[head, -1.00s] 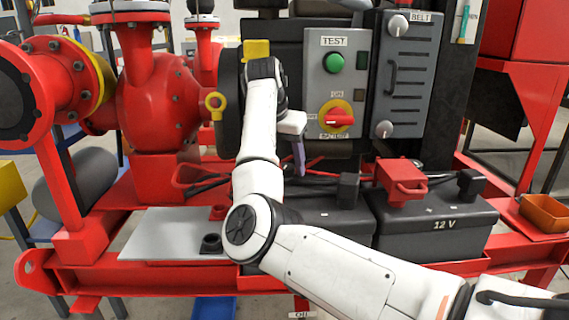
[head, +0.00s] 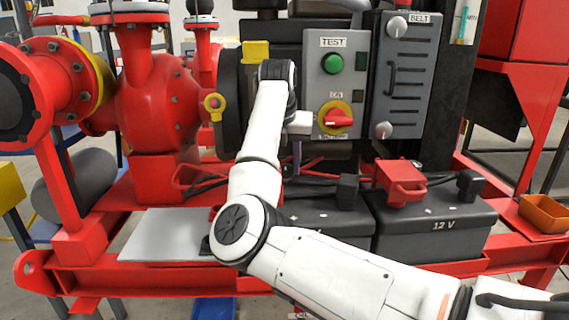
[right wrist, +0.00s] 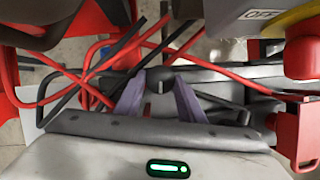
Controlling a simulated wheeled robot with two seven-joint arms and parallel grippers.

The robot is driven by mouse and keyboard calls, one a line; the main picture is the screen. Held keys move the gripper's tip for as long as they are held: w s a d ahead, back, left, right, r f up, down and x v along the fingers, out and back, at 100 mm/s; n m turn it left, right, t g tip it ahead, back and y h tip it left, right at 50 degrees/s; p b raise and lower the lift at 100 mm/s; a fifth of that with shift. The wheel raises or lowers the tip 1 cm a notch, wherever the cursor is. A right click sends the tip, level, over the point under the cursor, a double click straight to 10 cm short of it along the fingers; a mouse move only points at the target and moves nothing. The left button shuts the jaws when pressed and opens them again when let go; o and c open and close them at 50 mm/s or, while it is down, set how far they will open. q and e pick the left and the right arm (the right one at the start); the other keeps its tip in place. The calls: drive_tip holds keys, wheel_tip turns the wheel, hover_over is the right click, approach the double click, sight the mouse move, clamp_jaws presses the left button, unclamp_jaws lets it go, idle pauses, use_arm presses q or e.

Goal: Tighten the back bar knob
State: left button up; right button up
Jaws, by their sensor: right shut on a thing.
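The back bar knob (right wrist: 160,80) is a small dark round knob with a pale mark, seen in the right wrist view. My right gripper (right wrist: 159,98) has its two purple-grey fingers closed on either side of it. In the head view my right gripper (head: 297,155) points down behind the left battery (head: 325,225), below the control panel. The knob cannot be made out in the head view. A pale grey bar (right wrist: 235,72) runs across behind the knob in the right wrist view. My left gripper is not in view.
The control panel (head: 320,95) with a green button and red rotary switch (head: 338,118) stands close by the right hand. Red and black cables (right wrist: 85,75) run around the knob. The right battery (head: 430,222) carries a red cover (head: 402,183).

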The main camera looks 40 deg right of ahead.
drive_tip(key=o, duration=1)
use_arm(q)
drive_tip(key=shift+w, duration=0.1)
use_arm(e)
drive_tip(key=shift+o, duration=0.2)
use_arm(q)
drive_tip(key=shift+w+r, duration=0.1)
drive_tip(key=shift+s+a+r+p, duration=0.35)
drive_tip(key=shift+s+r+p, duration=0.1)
drive_tip(key=shift+p, duration=0.55)
use_arm(e)
drive_tip(key=v, duration=1)
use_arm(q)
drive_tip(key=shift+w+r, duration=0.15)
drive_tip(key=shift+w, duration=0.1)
use_arm(e)
drive_tip(key=shift+s+r, duration=0.1)
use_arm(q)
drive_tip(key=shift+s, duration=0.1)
use_arm(e)
drive_tip(key=shift+s, duration=0.1)
